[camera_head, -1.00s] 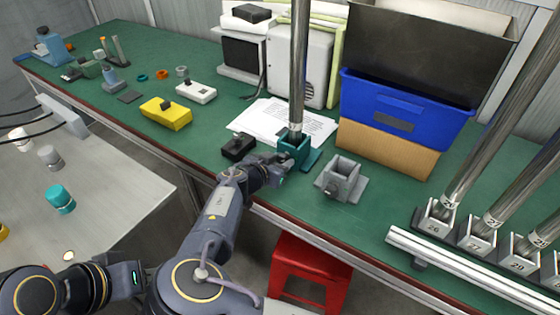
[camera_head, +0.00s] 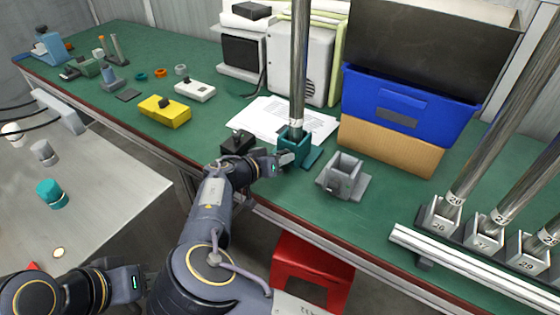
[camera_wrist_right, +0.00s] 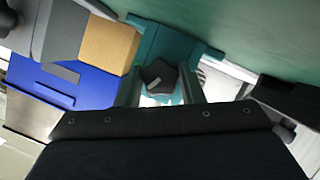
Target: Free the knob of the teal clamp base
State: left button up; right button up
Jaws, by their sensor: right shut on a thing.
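The teal clamp base (camera_head: 312,157) stands near the front edge of the green bench, with a tall metal pole (camera_head: 298,70) upright in it. My right gripper (camera_head: 285,160) is at the front of the base. In the right wrist view the dark knob (camera_wrist_right: 158,76) sits between the two fingers of my right gripper (camera_wrist_right: 160,92), shut on it, with the teal base (camera_wrist_right: 200,50) behind. In the head view the knob is hidden by the gripper. My left gripper (camera_head: 130,284) is low at the left; its fingers do not show clearly.
A grey empty clamp base (camera_head: 343,176) stands just right of the teal one. A black block (camera_head: 236,143) is close on the left, and a paper sheet (camera_head: 262,112) lies behind. A blue bin (camera_head: 405,98) on a cardboard box stands at the back right.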

jog(key=shift+n+h, duration=0.4)
jog(key=shift+n, duration=0.2)
jog(key=o, duration=1)
notch_tip(320, 180, up, 3)
jog(key=shift+r, duration=0.1)
jog(key=s+r, duration=0.9)
jog(key=s, duration=0.5)
jog(key=shift+a+r, duration=0.4)
jog(key=shift+a, duration=0.05)
